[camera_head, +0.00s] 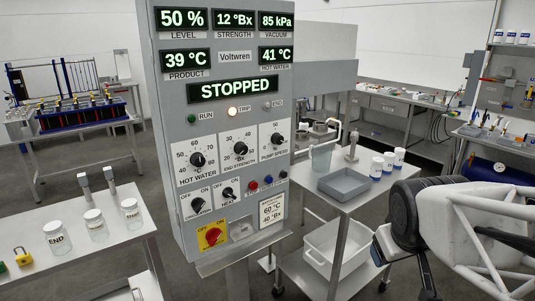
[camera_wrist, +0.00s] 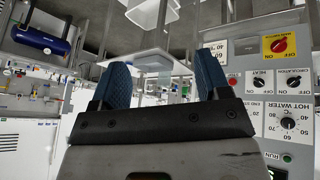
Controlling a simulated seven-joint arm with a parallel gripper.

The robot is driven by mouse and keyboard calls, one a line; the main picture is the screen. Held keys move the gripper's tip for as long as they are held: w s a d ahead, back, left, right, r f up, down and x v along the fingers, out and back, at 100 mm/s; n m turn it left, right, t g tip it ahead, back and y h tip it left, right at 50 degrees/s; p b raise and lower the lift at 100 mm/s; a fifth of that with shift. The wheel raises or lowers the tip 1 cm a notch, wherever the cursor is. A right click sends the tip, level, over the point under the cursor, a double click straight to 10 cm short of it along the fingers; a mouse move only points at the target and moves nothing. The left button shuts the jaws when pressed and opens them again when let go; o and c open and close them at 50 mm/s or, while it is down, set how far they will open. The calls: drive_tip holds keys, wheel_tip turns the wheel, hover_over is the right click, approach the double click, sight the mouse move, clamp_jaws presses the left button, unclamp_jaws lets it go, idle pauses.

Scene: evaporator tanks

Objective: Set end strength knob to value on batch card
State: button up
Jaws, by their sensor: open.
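The end strength knob (camera_head: 240,149) is a black knob on the grey control panel, between the hot water and pump speed knobs; its exact pointer reading is too small to tell. The batch card (camera_head: 272,209) is at the panel's lower right and reads 60 °C and 40 °Bx. It also shows upside down in the wrist view (camera_wrist: 213,52). My gripper (camera_wrist: 160,75) is open, its two blue fingers apart with nothing held. It is away from the panel, which lies to the right in the wrist view. The end strength dial is partly hidden there.
The panel display (camera_head: 235,88) reads STOPPED and the trip lamp (camera_head: 233,111) is lit. A red-on-yellow switch (camera_head: 212,236) is low on the panel. A cart with a grey tray (camera_head: 345,186) and white bottles stands right of the panel. Jars (camera_head: 58,238) stand on a left table.

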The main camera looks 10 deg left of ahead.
drive_tip(key=w+a+r+n+t+y, duration=0.1)
drive_tip(key=w+a+n+t, duration=0.1)
drive_tip(key=w, duration=0.3)
drive_tip(key=w+a+r+n+t, duration=0.1)
drive_tip(key=w+a+n, duration=0.15)
drive_tip(key=w, duration=0.35)
drive_tip(key=n+t+y, duration=0.4)
drive_tip(key=n+y, duration=0.8)
drive_tip(key=n, duration=0.7)
approach(244, 150)
drive_tip(key=shift+m+x, duration=0.25)
drive_tip(key=shift+x, duration=0.95)
drive_tip(key=shift+w+a+f, duration=0.1)
drive_tip(key=shift+w, duration=0.05)
drive_tip(key=shift+x, duration=3.65)
drive_tip(key=shift+c, duration=0.3)
